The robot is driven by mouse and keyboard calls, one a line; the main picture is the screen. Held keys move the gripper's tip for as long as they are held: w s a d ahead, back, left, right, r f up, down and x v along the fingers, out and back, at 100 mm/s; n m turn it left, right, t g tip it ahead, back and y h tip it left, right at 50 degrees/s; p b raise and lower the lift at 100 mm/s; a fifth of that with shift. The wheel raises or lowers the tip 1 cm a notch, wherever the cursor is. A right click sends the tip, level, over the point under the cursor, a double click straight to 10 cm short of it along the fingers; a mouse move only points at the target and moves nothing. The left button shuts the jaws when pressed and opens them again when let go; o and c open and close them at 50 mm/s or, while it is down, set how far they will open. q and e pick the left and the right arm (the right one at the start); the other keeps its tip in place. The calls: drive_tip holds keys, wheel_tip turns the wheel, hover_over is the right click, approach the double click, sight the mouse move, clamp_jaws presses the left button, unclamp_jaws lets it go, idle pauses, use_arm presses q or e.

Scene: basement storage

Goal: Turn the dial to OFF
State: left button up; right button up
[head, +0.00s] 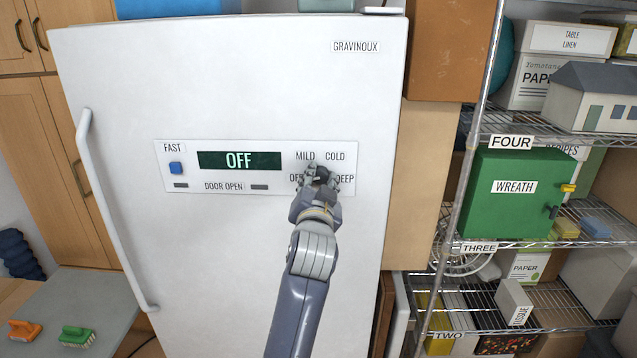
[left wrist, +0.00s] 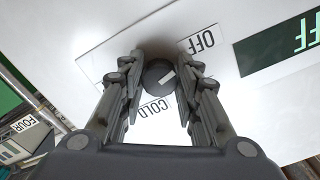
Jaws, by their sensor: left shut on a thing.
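The white freezer (head: 230,80) carries a control panel (head: 230,149). The panel's display (head: 239,160) reads OFF; part of it also shows in the left wrist view (left wrist: 280,50). The dark round dial (left wrist: 158,74) sits among the labels OFF, MILD, COLD and DEEP. Its white mark slants toward the OFF label's side in the left wrist view. My left gripper (head: 320,176) is at the dial, with its fingers on either side of it, shut on it. In the head view the gripper hides most of the dial and part of the OFF label. My right gripper is not in view.
A blue button (head: 176,168) is at the panel's left. The freezer's long handle (head: 110,210) runs down its left side. A wire shelf (head: 540,243) with boxes, including a green WREATH box (head: 514,208), stands at right. A grey-topped surface (head: 95,300) with two brushes is at lower left.

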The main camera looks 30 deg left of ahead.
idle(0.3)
use_arm(q)
drive_tip(key=o, duration=1.1)
drive_tip(key=v, duration=0.7)
drive_tip(key=shift+s+d, duration=0.1)
drive_tip(key=shift+s, duration=0.15)
